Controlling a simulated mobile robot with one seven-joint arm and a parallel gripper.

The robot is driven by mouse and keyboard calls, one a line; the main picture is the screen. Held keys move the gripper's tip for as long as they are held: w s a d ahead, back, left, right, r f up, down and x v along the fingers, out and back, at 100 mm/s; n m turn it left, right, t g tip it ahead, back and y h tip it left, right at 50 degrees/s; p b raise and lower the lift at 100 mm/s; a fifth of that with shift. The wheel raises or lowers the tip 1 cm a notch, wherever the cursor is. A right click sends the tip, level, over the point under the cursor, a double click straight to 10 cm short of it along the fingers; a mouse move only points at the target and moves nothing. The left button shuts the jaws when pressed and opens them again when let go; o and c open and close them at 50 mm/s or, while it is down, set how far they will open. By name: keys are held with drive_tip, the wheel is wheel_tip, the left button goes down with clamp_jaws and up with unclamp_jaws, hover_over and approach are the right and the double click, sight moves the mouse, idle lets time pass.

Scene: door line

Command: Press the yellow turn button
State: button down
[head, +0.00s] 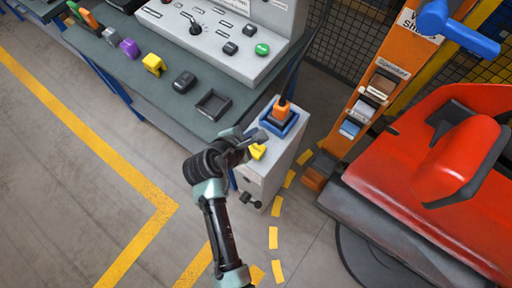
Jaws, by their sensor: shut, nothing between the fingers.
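A yellow button (258,152) sits on top of a grey pedestal (262,181) at the picture's middle. My gripper (254,139) is shut and empty. Its tip is right by the button in the picture and covers part of it. I cannot tell whether the two touch or whether the button is pressed in.
An orange item stands in a blue square holder (292,127) behind the button. A dark bench (130,75) with several small coloured parts and a grey control panel (200,45) lies to the left. A red car body (430,165) and orange post (392,62) stand right. Floor at left is open.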

drive_tip(key=b, duration=0.6)
hover_over(253, 151)
wheel_tip(253, 151, down, 7)
drive_tip(key=shift+s+r, duration=0.1)
drive_tip(key=shift+f, duration=0.4)
idle(1.2)
drive_tip(key=shift+f, duration=0.45)
drive_tip(key=shift+f+b, duration=0.4)
drive_tip(key=shift+f, duration=0.1)
idle(0.5)
drive_tip(key=shift+r, duration=0.1)
drive_tip(key=shift+r+p, duration=0.8)
drive_tip(key=shift+p, duration=0.25)
drive_tip(key=shift+r, duration=0.1)
wheel_tip(253, 151, up, 5)
drive_tip(key=p, duration=0.5)
